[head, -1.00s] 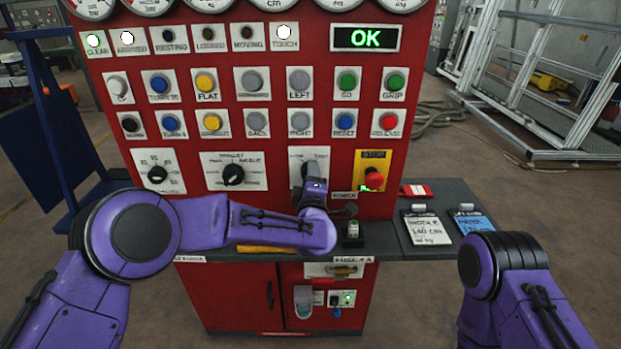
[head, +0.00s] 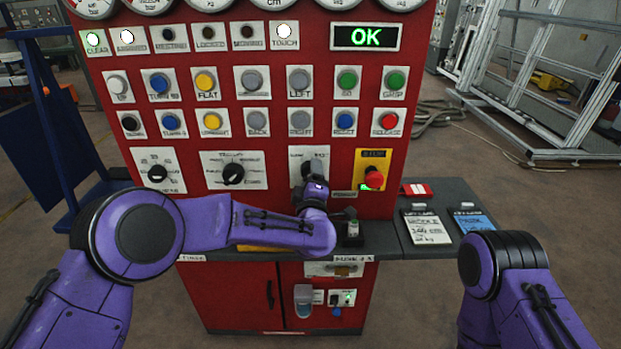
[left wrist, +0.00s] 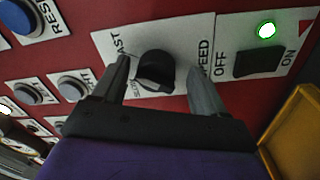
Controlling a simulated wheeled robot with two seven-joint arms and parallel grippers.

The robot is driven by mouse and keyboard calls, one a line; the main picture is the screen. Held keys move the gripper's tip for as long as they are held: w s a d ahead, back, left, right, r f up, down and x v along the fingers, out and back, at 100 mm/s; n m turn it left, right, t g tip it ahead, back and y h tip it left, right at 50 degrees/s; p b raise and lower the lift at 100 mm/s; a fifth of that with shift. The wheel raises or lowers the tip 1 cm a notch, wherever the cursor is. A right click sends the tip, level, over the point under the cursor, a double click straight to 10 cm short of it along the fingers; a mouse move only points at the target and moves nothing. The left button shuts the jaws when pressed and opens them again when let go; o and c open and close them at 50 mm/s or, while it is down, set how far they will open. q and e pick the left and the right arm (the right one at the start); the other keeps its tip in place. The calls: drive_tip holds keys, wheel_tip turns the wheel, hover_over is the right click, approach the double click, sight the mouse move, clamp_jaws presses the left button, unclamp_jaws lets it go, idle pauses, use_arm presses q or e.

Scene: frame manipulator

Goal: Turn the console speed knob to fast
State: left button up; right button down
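The speed knob (left wrist: 155,70) is black and round with a raised grip bar, on a white plate (left wrist: 112,45) in the left wrist view. The plate reads FAST, SLOW and SPEED. The exact mark the knob points to is hard to read. My left gripper (left wrist: 160,70) has its two fingers apart, one on each side of the knob, with a visible gap on both sides. In the head view my left gripper (head: 315,172) covers the knob, and only the plate's upper part (head: 309,153) shows. My right arm stands at the right; its gripper is out of view.
A red stop button (head: 374,178) on a yellow plate sits right of the knob. A black off/on switch (left wrist: 258,62) with a lit green lamp is close by. A selector knob (head: 233,174) is to the left. The shelf (head: 410,247) juts out below; an OK display (head: 365,38) glows above.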

use_arm(q)
drive_tip(key=shift+s, duration=0.1)
drive_tip(key=s+b, duration=0.2)
drive_tip(key=s, duration=0.8)
drive_tip(key=shift+s+f, duration=0.2)
drive_tip(key=shift+f, duration=0.05)
drive_tip(key=s+a+f+m+g, duration=0.25)
drive_tip(key=s+a+f, duration=0.25)
drive_tip(key=f, duration=0.4)
drive_tip(key=s+a+f+m+g, duration=0.2)
drive_tip(key=s+a+f+g, duration=0.15)
drive_tip(key=a+f, duration=0.4)
drive_tip(key=s+a+f+m+g, duration=0.2)
drive_tip(key=s+a+f+m, duration=0.15)
drive_tip(key=s+f, duration=0.45)
drive_tip(key=s+a+f+g+y, duration=0.1)
drive_tip(key=s+a+f+g, duration=0.1)
drive_tip(key=s+a+f, duration=0.2)
drive_tip(key=s+a+f+g+y, duration=0.1)
drive_tip(key=s+a+f+g, duration=0.2)
drive_tip(key=s, duration=0.7)
drive_tip(key=s+a+f+g+y, duration=0.1)
drive_tip(key=s+a+f+g, duration=0.1)
drive_tip(key=s+a+f, duration=0.3)
drive_tip(key=s+a, duration=0.2)
drive_tip(key=s, duration=0.1)
drive_tip(key=shift+a+f+n, duration=0.15)
drive_tip(key=shift+a+n, duration=0.15)
